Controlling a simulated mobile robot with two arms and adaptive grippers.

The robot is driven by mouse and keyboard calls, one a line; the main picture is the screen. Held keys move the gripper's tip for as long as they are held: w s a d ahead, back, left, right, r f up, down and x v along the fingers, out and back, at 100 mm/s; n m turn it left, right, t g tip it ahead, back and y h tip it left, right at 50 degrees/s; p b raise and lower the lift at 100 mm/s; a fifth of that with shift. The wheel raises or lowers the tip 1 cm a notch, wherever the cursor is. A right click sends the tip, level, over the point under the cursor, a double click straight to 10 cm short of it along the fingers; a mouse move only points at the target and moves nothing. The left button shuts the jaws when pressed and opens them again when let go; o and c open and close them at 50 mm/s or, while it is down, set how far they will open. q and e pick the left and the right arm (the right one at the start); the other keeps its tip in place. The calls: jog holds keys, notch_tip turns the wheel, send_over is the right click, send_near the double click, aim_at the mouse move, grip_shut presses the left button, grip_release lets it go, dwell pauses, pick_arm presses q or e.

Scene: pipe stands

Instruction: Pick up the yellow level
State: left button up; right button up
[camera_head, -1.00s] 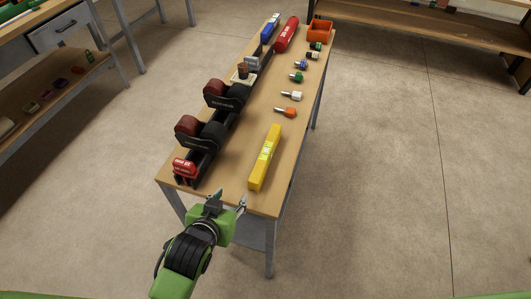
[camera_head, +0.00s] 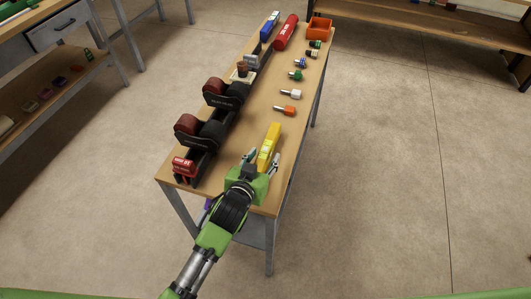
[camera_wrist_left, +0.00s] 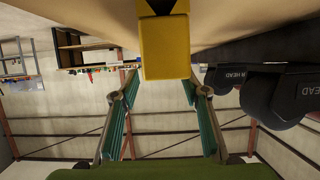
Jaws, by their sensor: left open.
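The yellow level (camera_head: 269,146) lies on the wooden table, near its front end and pointing lengthwise away from me. My left gripper (camera_head: 263,158) is open over the near part of the level, with one finger toward each side. In the left wrist view the level's near yellow end (camera_wrist_left: 165,50) sits at the top middle, in line with the gap between the open fingers (camera_wrist_left: 160,90); nothing is gripped. My gripper hides the near part of the level in the head view. My right gripper is not in view.
A dark rail with black-and-red pipe stands (camera_head: 202,130) runs along the table's left side, with a red block (camera_head: 183,166) at its near end. Several coloured fittings (camera_head: 285,109) line the right side. An orange bin (camera_head: 319,29) and red cylinder (camera_head: 286,32) are at the far end.

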aim_at(264, 152)
pick_arm(q)
jog(key=x, duration=0.2)
jog(key=a+x, duration=0.1)
jog(key=x, duration=0.1)
jog(key=shift+w+d+f, duration=0.1)
jog(key=shift+w, duration=0.05)
jog(key=shift+w+d+f+p, duration=0.25)
jog(key=shift+w+p, duration=0.05)
jog(key=shift+w, duration=0.15)
jog(key=shift+r, duration=0.1)
grip_shut()
